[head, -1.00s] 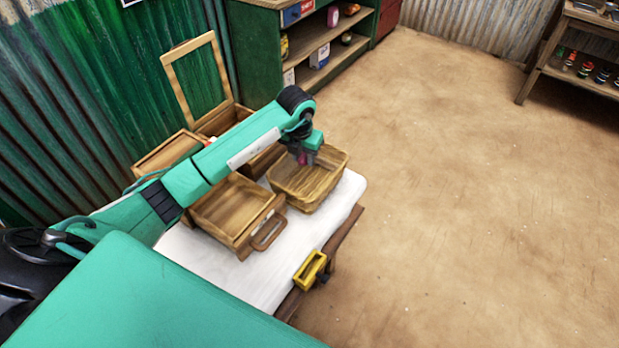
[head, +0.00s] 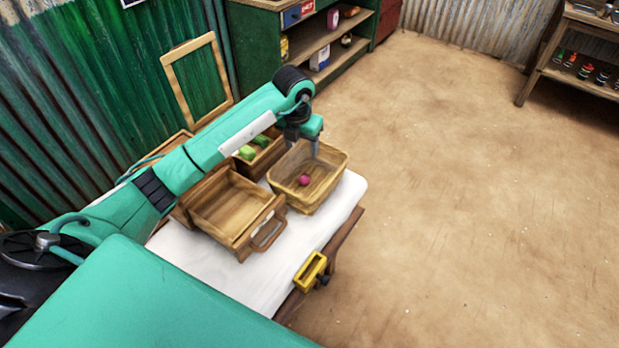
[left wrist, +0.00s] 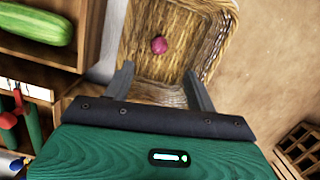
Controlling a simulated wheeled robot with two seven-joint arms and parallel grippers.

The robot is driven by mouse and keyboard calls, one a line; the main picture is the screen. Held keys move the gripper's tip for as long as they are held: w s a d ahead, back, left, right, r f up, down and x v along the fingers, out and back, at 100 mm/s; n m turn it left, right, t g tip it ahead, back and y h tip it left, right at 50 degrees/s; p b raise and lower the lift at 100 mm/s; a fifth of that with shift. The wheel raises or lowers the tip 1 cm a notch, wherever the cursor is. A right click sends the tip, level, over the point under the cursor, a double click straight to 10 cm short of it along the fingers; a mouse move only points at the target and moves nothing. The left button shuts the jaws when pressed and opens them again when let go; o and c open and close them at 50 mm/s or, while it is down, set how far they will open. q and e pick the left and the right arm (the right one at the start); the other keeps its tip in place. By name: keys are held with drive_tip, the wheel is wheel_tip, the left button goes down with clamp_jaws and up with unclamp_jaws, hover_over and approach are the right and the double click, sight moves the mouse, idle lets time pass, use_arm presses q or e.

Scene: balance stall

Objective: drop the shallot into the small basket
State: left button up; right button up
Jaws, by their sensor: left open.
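The shallot (head: 304,180) is a small round purple-pink thing inside the small basket (head: 335,184), a woven brown basket at the right end of the white-topped table. In the left wrist view the shallot (left wrist: 159,45) lies on the floor of the basket (left wrist: 142,92), clear of my fingers. My left gripper (head: 309,148) is above the basket's far side, pointing down. In the left wrist view its two fingers (left wrist: 160,85) are spread wide with nothing between them. My right gripper is not in view.
An open empty wooden drawer (head: 228,207) stands left of the basket. Behind it a wooden box (head: 262,163) holds green vegetables (head: 248,152). A yellow holder (head: 310,271) hangs at the table's front edge.

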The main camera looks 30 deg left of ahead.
use_arm(q)
wheel_tip(320, 180, up, 8)
drive_tip(key=s, duration=0.1)
drive_tip(key=shift+b, duration=0.35)
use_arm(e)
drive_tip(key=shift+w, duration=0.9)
use_arm(q)
drive_tip(key=shift+s, duration=0.1)
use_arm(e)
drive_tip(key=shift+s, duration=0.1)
